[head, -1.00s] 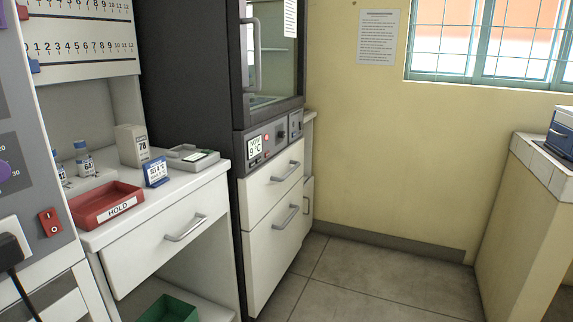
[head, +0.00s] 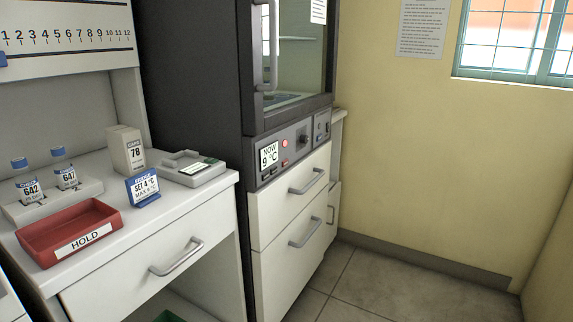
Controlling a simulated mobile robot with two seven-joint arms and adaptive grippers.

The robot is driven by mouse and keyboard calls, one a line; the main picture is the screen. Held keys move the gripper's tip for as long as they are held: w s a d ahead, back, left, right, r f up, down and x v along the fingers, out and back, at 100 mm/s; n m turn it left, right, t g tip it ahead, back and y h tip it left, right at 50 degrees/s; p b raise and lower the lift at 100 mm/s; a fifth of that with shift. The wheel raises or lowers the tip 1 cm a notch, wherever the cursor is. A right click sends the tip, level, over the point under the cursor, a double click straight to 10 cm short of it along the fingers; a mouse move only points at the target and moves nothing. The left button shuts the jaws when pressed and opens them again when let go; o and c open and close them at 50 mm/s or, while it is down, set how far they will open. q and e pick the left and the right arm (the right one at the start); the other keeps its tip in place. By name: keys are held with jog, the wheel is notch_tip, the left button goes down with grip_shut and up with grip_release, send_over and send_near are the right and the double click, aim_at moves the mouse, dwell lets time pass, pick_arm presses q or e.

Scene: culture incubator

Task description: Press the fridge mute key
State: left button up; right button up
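The fridge (head: 190,60) is a tall dark cabinet with a glass door and a vertical handle. Its grey control panel (head: 318,138) sits below the door. The panel has a display (head: 269,155) reading "NOW 9 °C", a lit red light (head: 285,143), a dark knob (head: 303,141) and small dark keys (head: 275,173) under the display. The key labels are too small to read, so I cannot tell which is the mute key. Neither of my grippers shows in the head view.
A white bench (head: 215,195) at left holds a red HOLD tray (head: 35,240), vials 642 and 647 in a rack, a box marked 78, a blue "SET 4 °C" sign (head: 143,187) and a grey device (head: 190,170). White drawers (head: 290,240) are under the panel. Floor (head: 400,285) at right is clear.

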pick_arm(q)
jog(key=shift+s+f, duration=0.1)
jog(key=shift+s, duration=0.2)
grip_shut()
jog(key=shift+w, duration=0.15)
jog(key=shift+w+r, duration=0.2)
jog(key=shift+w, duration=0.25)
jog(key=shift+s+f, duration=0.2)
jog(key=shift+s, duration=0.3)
